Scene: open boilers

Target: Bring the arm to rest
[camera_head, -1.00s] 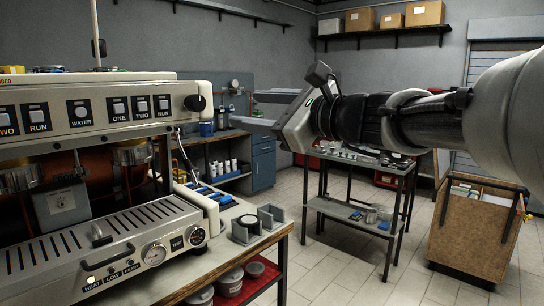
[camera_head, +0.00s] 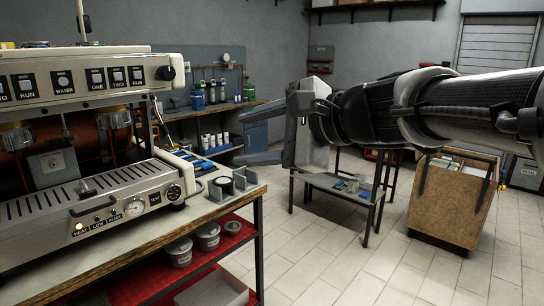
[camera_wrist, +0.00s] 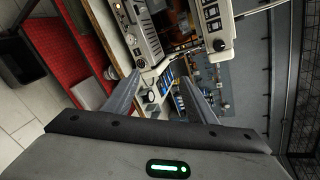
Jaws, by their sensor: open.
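My gripper (camera_head: 266,125) is in the air in the middle of the head view, right of the coffee machine and apart from it. Its two fingers point left and are spread with nothing between them. My arm reaches in from the right edge, roughly level. In the wrist view my gripper (camera_wrist: 160,88) also shows open, with the machine and workbench beyond the fingers. The coffee machine (camera_head: 100,195) is cream and metal, with dials, labelled buttons and a lit yellow lamp at its front.
The workbench (camera_head: 225,208) holds small grey holders (camera_head: 222,188) near its right corner. Tubs (camera_head: 208,236) stand on a red shelf below. A dark metal table (camera_head: 322,185) stands behind my gripper, and a wooden bin (camera_head: 450,205) is at the right. The tiled floor between is clear.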

